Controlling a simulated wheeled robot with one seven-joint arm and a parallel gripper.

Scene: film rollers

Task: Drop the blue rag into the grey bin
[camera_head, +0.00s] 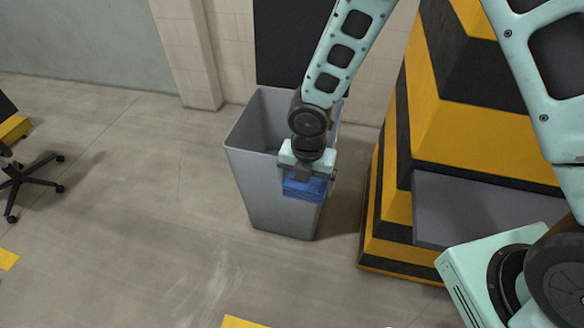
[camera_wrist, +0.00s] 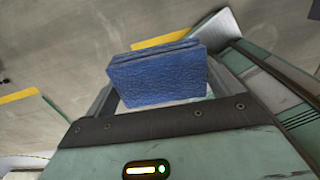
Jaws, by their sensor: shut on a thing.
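The blue rag (camera_head: 304,187) is a folded, flat block. My gripper (camera_head: 306,180) is shut on it, and the wrist view shows the rag (camera_wrist: 158,75) between the two fingers. The grey bin (camera_head: 262,196) is a tall, open-topped, tapered container standing on the floor against the wall. In the head view my gripper and the rag overlap the bin's near right side, below its rim. They appear in front of the bin rather than inside it, though the exact gap cannot be told. My arm hides part of the bin's opening.
A yellow-and-black striped structure (camera_head: 392,190) stands close to the right of the bin. A dark panel (camera_head: 280,45) is on the wall behind. An office chair (camera_head: 28,178) is at the far left. The floor left of the bin is clear, with yellow markings (camera_head: 240,322).

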